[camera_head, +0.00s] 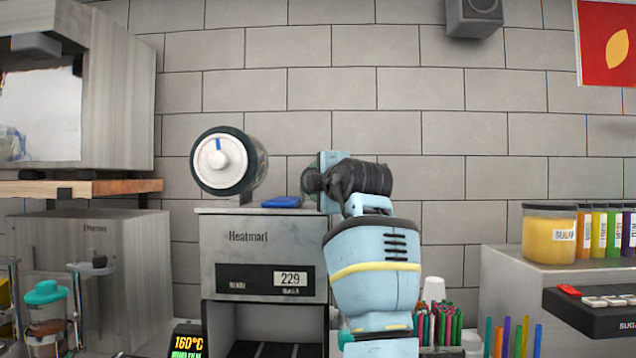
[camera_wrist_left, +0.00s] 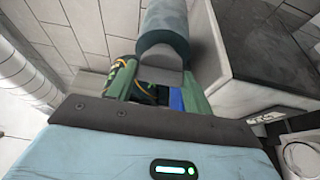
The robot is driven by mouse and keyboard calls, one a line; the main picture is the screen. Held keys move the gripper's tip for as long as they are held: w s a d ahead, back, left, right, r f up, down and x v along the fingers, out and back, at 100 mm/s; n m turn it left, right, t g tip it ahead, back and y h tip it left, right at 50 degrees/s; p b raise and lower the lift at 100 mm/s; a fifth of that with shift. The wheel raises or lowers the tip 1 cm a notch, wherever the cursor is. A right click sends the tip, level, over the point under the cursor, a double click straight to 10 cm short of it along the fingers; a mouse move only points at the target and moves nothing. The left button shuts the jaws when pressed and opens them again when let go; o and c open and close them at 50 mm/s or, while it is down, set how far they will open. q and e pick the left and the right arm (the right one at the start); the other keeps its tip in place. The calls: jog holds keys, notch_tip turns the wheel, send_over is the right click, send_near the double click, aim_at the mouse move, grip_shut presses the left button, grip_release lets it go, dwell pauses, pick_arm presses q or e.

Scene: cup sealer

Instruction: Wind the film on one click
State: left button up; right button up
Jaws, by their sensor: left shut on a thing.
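The film roll (camera_head: 225,162) sits at the top left of the grey Heatmarl sealer (camera_head: 265,240). Its white hub (camera_head: 222,158) carries a blue mark near the top, slightly left of upright. A flat blue part (camera_head: 285,202) lies at the sealer's top, just left of my left gripper (camera_head: 325,182). In the left wrist view, my left gripper (camera_wrist_left: 158,90) has green fingers close around something, with a blue part (camera_wrist_left: 177,99) between them. The exact grip is partly hidden. A grey-blue cylinder (camera_wrist_left: 164,28) shows just beyond the fingers. My right gripper is out of view.
A wooden shelf (camera_head: 80,187) and a teal-lidded jar (camera_head: 45,310) stand left. A sugar jar (camera_head: 549,233) and coloured containers stand on the right counter. Coloured straws (camera_head: 436,325) stand beside my forearm. The tiled wall is close behind.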

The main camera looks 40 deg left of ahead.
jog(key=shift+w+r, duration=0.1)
pick_arm(q)
jog(key=m+t+h+p, duration=0.1)
jog(key=m+t, duration=0.2)
jog(key=m, duration=0.7)
jog(key=m+t+h+p, duration=0.1)
jog(key=m+t, duration=0.3)
jog(key=m, duration=0.6)
jog(key=m+t+h+p, duration=0.1)
jog(key=m+t+h, duration=0.2)
jog(key=m, duration=0.7)
jog(key=shift+s+a+f+m+t, duration=0.25)
jog(key=shift+s+a+m+t, duration=0.1)
jog(key=shift+t, duration=0.15)
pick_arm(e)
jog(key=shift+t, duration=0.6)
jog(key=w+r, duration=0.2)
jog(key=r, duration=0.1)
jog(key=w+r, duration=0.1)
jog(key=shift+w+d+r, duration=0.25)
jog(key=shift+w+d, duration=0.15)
pick_arm(q)
jog(key=shift+m+h, duration=0.25)
jog(key=shift+h, duration=0.05)
jog(key=o, duration=1)
